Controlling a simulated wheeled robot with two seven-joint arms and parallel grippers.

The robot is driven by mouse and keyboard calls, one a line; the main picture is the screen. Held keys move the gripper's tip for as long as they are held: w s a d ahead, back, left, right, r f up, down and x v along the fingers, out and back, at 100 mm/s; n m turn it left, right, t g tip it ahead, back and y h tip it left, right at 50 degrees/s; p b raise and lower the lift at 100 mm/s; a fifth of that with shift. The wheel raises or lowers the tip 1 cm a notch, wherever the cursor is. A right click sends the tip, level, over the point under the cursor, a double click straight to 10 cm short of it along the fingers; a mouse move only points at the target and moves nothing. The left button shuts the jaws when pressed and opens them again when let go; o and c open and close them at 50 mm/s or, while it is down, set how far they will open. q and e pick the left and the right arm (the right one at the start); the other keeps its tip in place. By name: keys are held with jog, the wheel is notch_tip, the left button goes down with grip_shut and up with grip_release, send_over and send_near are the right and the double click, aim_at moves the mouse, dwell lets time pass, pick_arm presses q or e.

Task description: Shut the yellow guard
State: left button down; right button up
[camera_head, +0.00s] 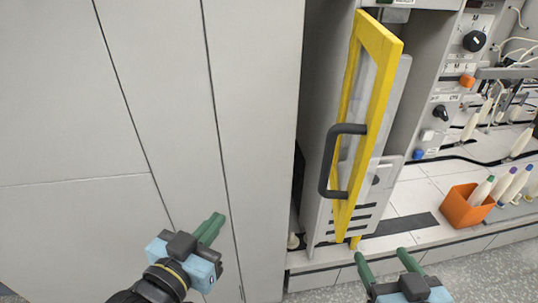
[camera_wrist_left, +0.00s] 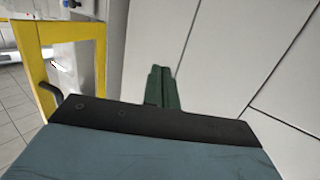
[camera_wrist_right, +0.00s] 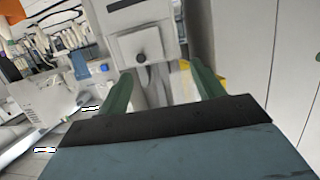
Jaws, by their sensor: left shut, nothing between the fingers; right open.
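The yellow guard (camera_head: 386,48) is a framed door with a clear pane and a black bar handle (camera_head: 329,160). In the head view it stands swung out from the grey machine, seen nearly edge-on. It also shows in the left wrist view (camera_wrist_left: 75,32), at the left. My left gripper (camera_head: 213,226) is shut and empty, left of the guard and apart from it, in front of the grey panels. My right gripper (camera_head: 383,262) is open and empty, below and right of the guard's lower end. In the right wrist view a grey housing (camera_wrist_right: 148,42) shows between its fingers.
An orange bin (camera_head: 466,209) with several bobbins stands on the white ledge at the right. Knobs and switches (camera_head: 474,41) line the machine's panel at the upper right. Flat grey panels (camera_head: 255,100) fill the left side. Grey floor shows at the lower right.

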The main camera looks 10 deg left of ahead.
pick_arm(q)
notch_tip(320, 180, up, 14)
jog(key=w+d+m+t+h+p, duration=0.1)
jog(key=w+d+m+h+p, duration=0.3)
jog(key=h+p, duration=0.6)
pick_arm(e)
jog(key=s+d+f+g+h+p, duration=0.15)
jog(key=s+f+g, duration=0.25)
jog(key=f, duration=0.7)
jog(key=s+d+f+g+h+p, duration=0.1)
jog(key=s+d+f+g, duration=0.15)
jog(key=f, duration=0.85)
pick_arm(q)
jog(key=s+a+r+m+g+h+p, duration=0.1)
jog(key=s+a+m+g+h+p, duration=0.15)
jog(key=s+m+g+p, duration=0.6)
jog(key=w+d+g, duration=0.4)
jog(key=w+d, duration=0.2)
jog(key=d, duration=0.7)
jog(key=shift+h, duration=0.35)
pick_arm(e)
jog(key=s+d+f+g, duration=0.2)
jog(key=s, duration=0.6)
jog(key=s+d+f+g+h, duration=0.1)
jog(key=s+d+f+g, duration=0.1)
jog(key=s, duration=0.7)
jog(key=s+d+f+g, duration=0.3)
jog(key=s, duration=0.5)
jog(key=shift+s+f, duration=0.2)
jog(key=shift+s, duration=0.05)
